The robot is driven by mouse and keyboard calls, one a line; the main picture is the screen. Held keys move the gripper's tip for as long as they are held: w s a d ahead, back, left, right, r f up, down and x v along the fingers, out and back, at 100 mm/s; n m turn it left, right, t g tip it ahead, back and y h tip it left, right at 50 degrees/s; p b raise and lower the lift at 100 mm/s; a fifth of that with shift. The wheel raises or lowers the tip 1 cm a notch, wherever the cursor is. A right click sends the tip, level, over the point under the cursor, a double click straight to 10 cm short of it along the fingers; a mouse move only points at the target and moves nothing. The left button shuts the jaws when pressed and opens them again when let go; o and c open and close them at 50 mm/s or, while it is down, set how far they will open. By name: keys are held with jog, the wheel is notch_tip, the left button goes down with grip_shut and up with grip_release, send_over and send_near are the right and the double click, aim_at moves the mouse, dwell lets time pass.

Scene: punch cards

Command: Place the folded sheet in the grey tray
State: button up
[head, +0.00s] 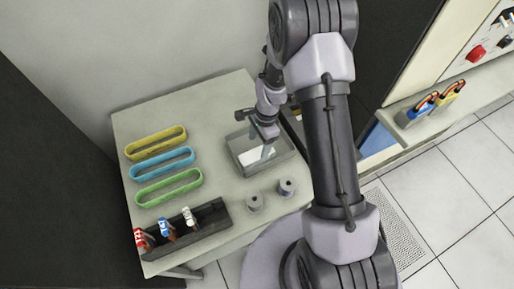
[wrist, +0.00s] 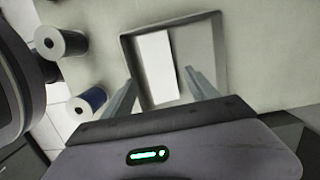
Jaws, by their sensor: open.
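The grey tray (head: 283,164) is a shallow square box on the pale table, near its right side. It also shows in the wrist view (wrist: 219,62). The folded sheet (wrist: 157,68) is a white rectangle inside the tray, along its left part in the wrist view. In the head view the sheet (head: 249,157) shows white on the tray floor, partly hidden by my gripper. In the head view my gripper (head: 267,150) is over the tray, pointing down.
Two spools, one pale (head: 255,202) and one blue (head: 286,187), stand in front of the tray. Yellow (head: 156,143), blue (head: 162,163) and green (head: 168,187) oblong bins lie to the left. A dark rack (head: 210,220) holds red, blue and white-topped items at the front.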

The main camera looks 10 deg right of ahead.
notch_tip(320, 180, up, 24)
jog(key=s+n+t+p, duration=0.1)
jog(key=s+n+t, duration=0.1)
jog(key=s+n, duration=0.15)
jog(key=s+a+r+n+t, duration=0.1)
jog(key=s+r+n+t, duration=0.1)
jog(key=s+r, duration=0.4)
jog(key=s+a+r+n+t, duration=0.1)
jog(key=s+r+n, duration=0.4)
jog(key=s, duration=0.5)
jog(key=shift+s+a+r+t, duration=0.15)
jog(key=shift+a+r+t, duration=0.1)
jog(key=shift+r+t, duration=0.55)
